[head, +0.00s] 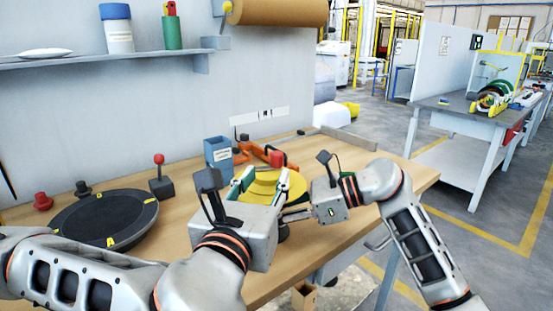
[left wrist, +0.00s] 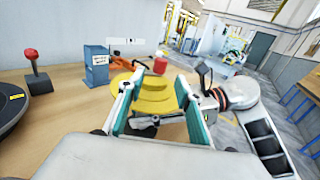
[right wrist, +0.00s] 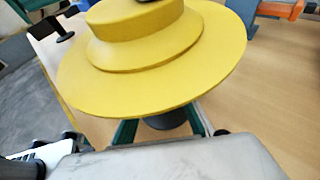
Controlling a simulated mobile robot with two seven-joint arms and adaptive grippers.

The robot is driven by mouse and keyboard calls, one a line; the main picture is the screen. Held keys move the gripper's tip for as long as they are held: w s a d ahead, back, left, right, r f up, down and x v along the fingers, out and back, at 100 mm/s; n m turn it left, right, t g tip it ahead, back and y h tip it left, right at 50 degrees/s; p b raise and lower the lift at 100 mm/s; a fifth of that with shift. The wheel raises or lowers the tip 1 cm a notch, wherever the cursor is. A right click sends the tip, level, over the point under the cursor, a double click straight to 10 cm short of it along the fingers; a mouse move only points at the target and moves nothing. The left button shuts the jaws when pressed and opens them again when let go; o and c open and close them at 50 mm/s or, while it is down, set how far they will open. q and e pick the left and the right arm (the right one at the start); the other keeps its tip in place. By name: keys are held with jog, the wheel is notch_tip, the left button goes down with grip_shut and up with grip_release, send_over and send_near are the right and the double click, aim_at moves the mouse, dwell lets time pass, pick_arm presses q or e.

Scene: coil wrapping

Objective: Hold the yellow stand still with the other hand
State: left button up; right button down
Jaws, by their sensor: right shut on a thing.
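The yellow stand (head: 262,188) is a stepped round piece on the workbench, partly hidden in the head view by my left gripper. The right wrist view shows its wide yellow disc (right wrist: 150,85) up close, with a dark stem (right wrist: 166,121) below. My right gripper (right wrist: 162,124) is under the disc with its green fingers on either side of that stem, shut on it. My left gripper (head: 262,178) is open. In the left wrist view its spread fingers (left wrist: 157,92) frame the stand (left wrist: 155,105); I cannot tell whether they touch it.
A red-topped piece (head: 277,158) shows at the stand. A blue box (head: 218,153) and an orange tool (head: 250,150) are behind it. A black round tray (head: 105,217) and a red-knobbed lever (head: 160,180) are to the left. Bare tabletop lies behind the right arm.

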aim_at(275, 162)
pick_arm(q)
jog(key=x, duration=0.9)
grip_shut()
